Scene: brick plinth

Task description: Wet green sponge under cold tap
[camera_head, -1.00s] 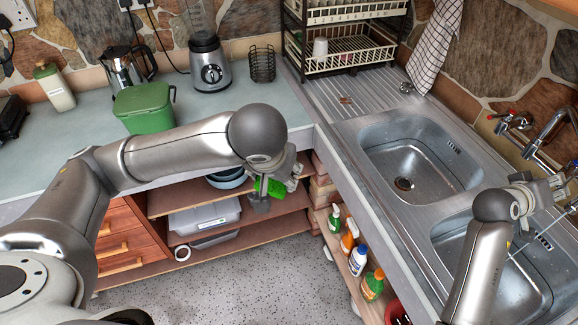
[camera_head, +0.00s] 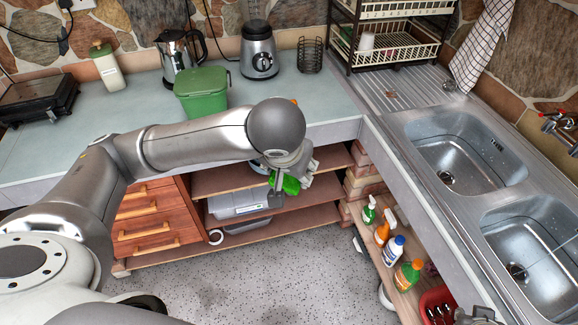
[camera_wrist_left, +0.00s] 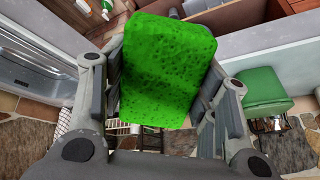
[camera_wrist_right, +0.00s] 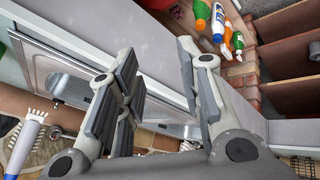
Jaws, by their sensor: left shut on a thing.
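The green sponge (camera_wrist_left: 165,70) is between the fingers of my left gripper (camera_wrist_left: 165,85), which is shut on it. In the head view the sponge (camera_head: 291,184) and left gripper (camera_head: 280,190) are in front of the shelves under the counter, away from the sinks. The tap with a red-marked handle (camera_head: 552,122) shows at the right edge; its spout is out of view. My right gripper (camera_wrist_right: 155,75) is open and empty in the right wrist view.
The far basin (camera_head: 465,150) and ribbed drainer (camera_head: 400,92) adjoin a dish rack (camera_head: 395,45). A green container (camera_head: 202,95) and blender (camera_head: 259,55) stand on the left counter. Several bottles (camera_head: 388,245) stand on the shelf under the sink. The floor between is clear.

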